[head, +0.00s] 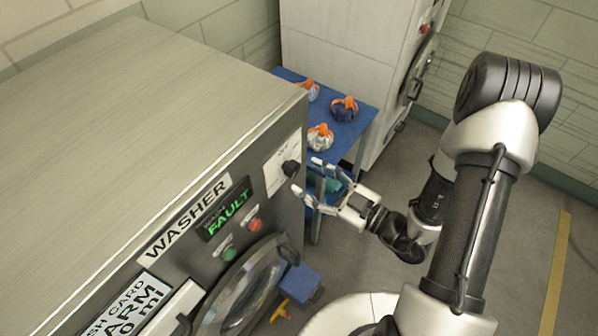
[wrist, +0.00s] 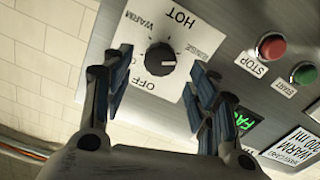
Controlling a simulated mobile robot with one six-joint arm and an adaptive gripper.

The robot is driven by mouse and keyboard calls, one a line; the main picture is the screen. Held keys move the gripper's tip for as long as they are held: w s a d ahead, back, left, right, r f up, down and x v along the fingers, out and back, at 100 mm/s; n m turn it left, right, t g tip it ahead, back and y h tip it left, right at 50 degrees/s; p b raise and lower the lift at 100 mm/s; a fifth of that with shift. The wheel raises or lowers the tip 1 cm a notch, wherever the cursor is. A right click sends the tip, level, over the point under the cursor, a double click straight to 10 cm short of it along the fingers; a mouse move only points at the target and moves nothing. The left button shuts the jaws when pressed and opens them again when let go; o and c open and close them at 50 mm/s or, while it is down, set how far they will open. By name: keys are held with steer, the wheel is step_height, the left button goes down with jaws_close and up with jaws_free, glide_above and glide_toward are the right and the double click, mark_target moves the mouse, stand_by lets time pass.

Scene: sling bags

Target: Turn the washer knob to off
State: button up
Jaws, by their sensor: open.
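The washer knob (wrist: 160,58) is a round black knob on a white dial plate (wrist: 183,38). WARM, HOT and OFF show around it, with a small label at the right. A white mark on the knob points to the right in the wrist view, away from OFF at the lower left. In the head view the knob (head: 290,168) sits at the far end of the washer panel. My gripper (head: 309,176) is open in front of it. In the wrist view its fingers (wrist: 158,72) stand either side of the knob with gaps; I see no contact.
The washer (head: 140,120) has a red STOP button (wrist: 272,46), a green START button (wrist: 304,74) and a display (head: 228,212) reading FAULT. Its round door (head: 245,290) is below. A blue table (head: 352,135) with several bags stands behind my gripper.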

mark_target(296, 171)
steer(key=shift+x, duration=2.05)
steer(key=c, duration=1.1)
